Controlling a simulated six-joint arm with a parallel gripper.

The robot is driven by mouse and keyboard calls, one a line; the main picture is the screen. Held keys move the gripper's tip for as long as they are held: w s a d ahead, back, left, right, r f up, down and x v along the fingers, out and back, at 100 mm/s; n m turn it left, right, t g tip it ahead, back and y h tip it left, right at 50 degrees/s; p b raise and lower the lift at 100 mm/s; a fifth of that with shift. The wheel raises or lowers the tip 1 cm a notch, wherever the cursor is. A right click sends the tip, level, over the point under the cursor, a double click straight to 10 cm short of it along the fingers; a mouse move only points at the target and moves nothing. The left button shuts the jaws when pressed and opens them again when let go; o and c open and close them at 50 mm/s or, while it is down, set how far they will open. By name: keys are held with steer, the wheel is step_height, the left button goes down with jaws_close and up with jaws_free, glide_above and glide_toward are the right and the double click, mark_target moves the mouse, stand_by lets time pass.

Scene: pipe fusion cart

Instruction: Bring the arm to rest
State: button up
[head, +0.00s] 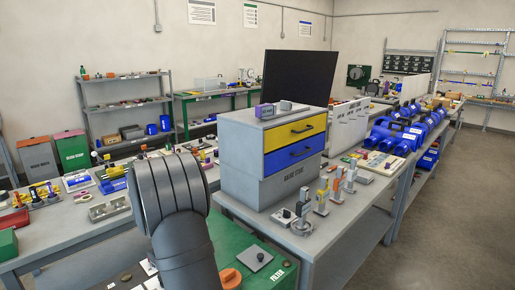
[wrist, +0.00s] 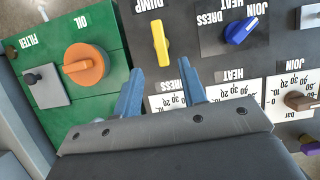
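My gripper (wrist: 161,70) shows in the wrist view with two blue fingers spread apart and nothing between them. It is over a control panel (wrist: 150,82), whose labels appear upside down. Ahead of the fingertips is a yellow lever (wrist: 161,43) under the DUMP label. To the left is an orange knob (wrist: 86,65) on a green plate marked OIL. To the right is a blue knob (wrist: 239,29). I cannot tell how far the fingers are above the panel. In the head view my grey arm fills the lower middle and hides the gripper.
A grey drawer cabinet (head: 240,165) with yellow and blue fronts stands right of my arm. Several small upright parts stand on the bench (head: 320,235) before it. A cluttered bench (head: 75,232) lies to the left. The floor (head: 440,235) at right is clear.

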steer(key=x, duration=0.8)
steer(key=shift+d+f, duration=0.1)
steer(key=shift+f, duration=0.3)
steer(key=v, duration=1.8)
steer(key=x, duration=1.7)
steer(key=shift+s+d+f, duration=0.1)
steer(key=shift+s+f, duration=0.15)
steer(key=shift+f, duration=0.1)
steer(key=shift+f+n, duration=0.15)
steer(key=shift+n, duration=0.25)
steer(key=n+t, duration=0.1)
steer(key=n, duration=0.2)
steer(key=n+t+h, duration=0.1)
steer(key=n, duration=0.3)
steer(key=shift+s+t, duration=0.15)
steer(key=shift+t, duration=0.25)
